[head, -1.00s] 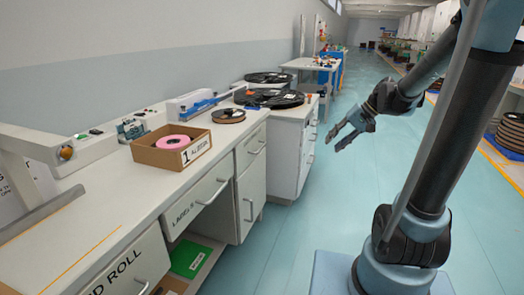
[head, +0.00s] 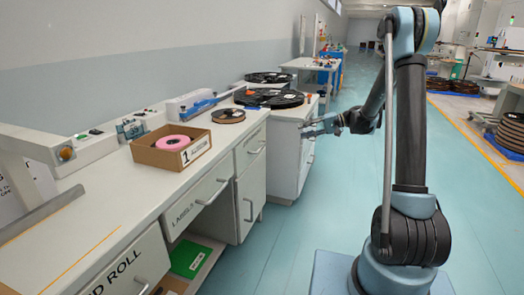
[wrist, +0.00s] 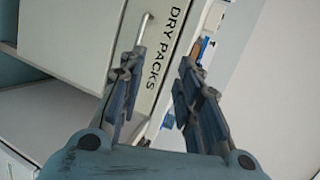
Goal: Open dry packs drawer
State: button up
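The dry packs drawer (wrist: 165,45) shows in the wrist view as a pale front with black "DRY PACKS" lettering, tilted in the picture. Its metal bar handle (wrist: 144,30) lies just beyond the left fingertip, which may cover its lower end. My gripper (wrist: 160,62) is open and empty, with the lettering showing between its fingers. I see no clear grip on the handle. In the head view, my gripper (head: 308,128) is beside the aisle side of the far white cabinet (head: 286,150). The drawer front is hard to make out there.
The near bench has a labels drawer (head: 197,204) and a cardboard box (head: 152,156) with a pink roll (head: 173,142). Black reels (head: 268,97) lie on the far cabinet. In the wrist view, small coloured items (wrist: 207,48) show beyond the drawer front. The aisle floor (head: 350,200) is clear.

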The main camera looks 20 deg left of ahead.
jog(key=w+a+f+n+g+y, duration=0.1)
jog(key=w+a+f+g+y, duration=0.1)
jog(key=w+a+f, duration=0.4)
jog(key=n+g+y, duration=0.1)
jog(key=g+y, duration=0.1)
jog(key=y, duration=0.1)
send_near(262, 146)
jog(key=x, duration=1)
jog(key=shift+s+a+f, duration=0.1)
jog(key=shift+f, duration=0.3)
grip_shut()
